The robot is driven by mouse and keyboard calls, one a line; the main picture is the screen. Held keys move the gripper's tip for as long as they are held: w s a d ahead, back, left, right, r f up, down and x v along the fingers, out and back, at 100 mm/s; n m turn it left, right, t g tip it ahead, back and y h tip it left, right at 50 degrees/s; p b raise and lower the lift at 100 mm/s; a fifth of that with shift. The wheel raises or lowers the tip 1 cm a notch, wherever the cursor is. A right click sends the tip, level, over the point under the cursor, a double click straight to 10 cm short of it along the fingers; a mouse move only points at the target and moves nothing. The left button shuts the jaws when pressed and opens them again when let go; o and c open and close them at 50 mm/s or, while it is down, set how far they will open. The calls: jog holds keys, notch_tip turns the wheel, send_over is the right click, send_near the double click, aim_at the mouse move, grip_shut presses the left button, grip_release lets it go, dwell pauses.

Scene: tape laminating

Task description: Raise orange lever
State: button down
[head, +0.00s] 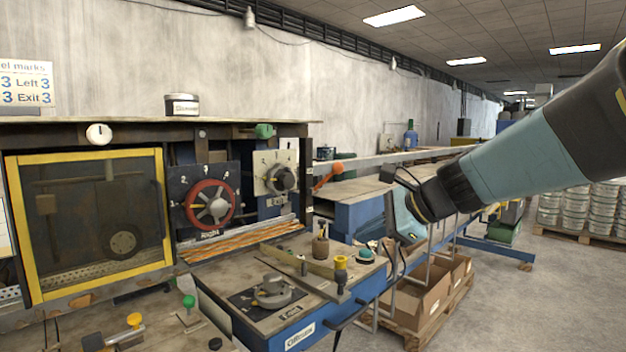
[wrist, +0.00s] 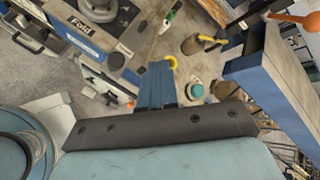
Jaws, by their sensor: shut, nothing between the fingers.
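The orange lever (head: 328,176) sticks out at the right end of the machine's panel, beside the white dial plate, with its rounded orange end up and to the right. In the wrist view its orange knob (wrist: 292,18) shows at the top right corner, cut by the picture's edge. My gripper (wrist: 157,68) is shut and empty; its blue fingers show at the centre of the wrist view, apart from the lever. In the head view my gripper hangs right of the lever, above the bench's right end, and its fingertips are hard to make out.
A red handwheel (head: 209,204) and a dial (head: 282,179) sit left of the lever. Below are a yellow-topped knob (head: 341,262), a teal button (head: 365,255) and a wooden-handled post (head: 320,242). A blue conveyor frame (head: 362,212) stands behind. Cardboard boxes (head: 420,298) lie on a pallet at right.

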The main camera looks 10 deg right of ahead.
jog(key=w+d+r+m+t, duration=0.3)
jog(key=w+d+m, duration=0.1)
jog(key=w+m, duration=0.15)
jog(key=m+t, duration=0.3)
jog(key=m, duration=0.4)
send_near(341, 171)
jog(key=w+a+f, duration=0.2)
jog(key=w+f, duration=0.2)
jog(key=shift+w+a+r, duration=0.3)
jog(key=shift+w+r, duration=0.1)
jog(key=shift+w, duration=0.15)
jog(key=shift+w+a+r, duration=0.15)
jog(key=shift+w+r, duration=0.05)
jog(key=shift+r, duration=0.35)
jog(key=shift+w+a+r, duration=0.15)
jog(key=shift+w+r, duration=0.05)
jog(key=shift+r, duration=0.3)
jog(key=shift+f, duration=0.1)
